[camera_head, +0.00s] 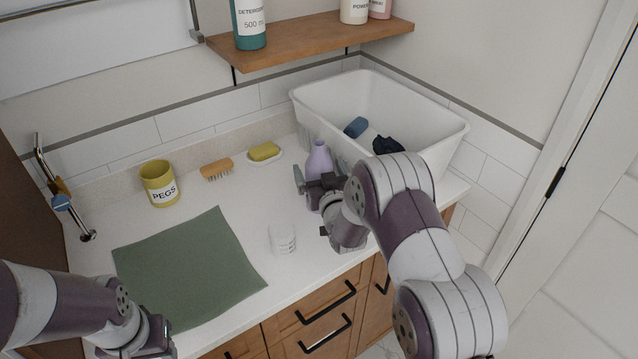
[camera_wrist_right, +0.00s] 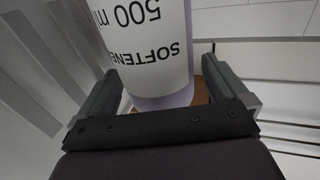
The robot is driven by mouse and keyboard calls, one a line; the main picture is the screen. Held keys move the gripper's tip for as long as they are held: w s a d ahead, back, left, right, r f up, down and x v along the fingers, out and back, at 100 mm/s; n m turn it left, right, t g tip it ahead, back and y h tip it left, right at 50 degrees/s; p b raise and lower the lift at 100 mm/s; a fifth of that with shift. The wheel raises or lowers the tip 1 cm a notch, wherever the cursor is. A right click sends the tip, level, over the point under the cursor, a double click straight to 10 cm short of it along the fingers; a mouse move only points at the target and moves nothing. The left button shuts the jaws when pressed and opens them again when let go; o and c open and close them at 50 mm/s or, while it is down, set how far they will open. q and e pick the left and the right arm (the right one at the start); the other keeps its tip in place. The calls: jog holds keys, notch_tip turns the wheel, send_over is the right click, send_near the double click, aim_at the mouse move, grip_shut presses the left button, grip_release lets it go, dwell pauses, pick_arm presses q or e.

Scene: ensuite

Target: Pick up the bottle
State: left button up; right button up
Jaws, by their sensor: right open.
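The bottle (camera_head: 319,158) is lavender and stands upright on the white counter, in front of the white basin; its lower part is hidden behind my right gripper (camera_head: 311,188). In the right wrist view the bottle (camera_wrist_right: 160,70) fills the space between the two fingers, with its white label reading "SOFTENER 500 ml" upside down. My right gripper (camera_wrist_right: 158,88) is open with one finger on each side of the bottle. I cannot tell whether either finger touches it. My left gripper (camera_head: 150,338) is at the bottom left, low by the counter's front edge, partly cut off; its jaws are unclear.
The white basin (camera_head: 440,130) holds blue and dark items, close behind the bottle. A yellow pegs cup (camera_head: 160,184), a brush (camera_head: 217,168) and a yellow sponge (camera_head: 264,151) stand along the back. A green cloth (camera_head: 190,265) lies at left. A wooden shelf (camera_head: 310,38) hangs above.

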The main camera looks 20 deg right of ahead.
jog(key=c, duration=1.8)
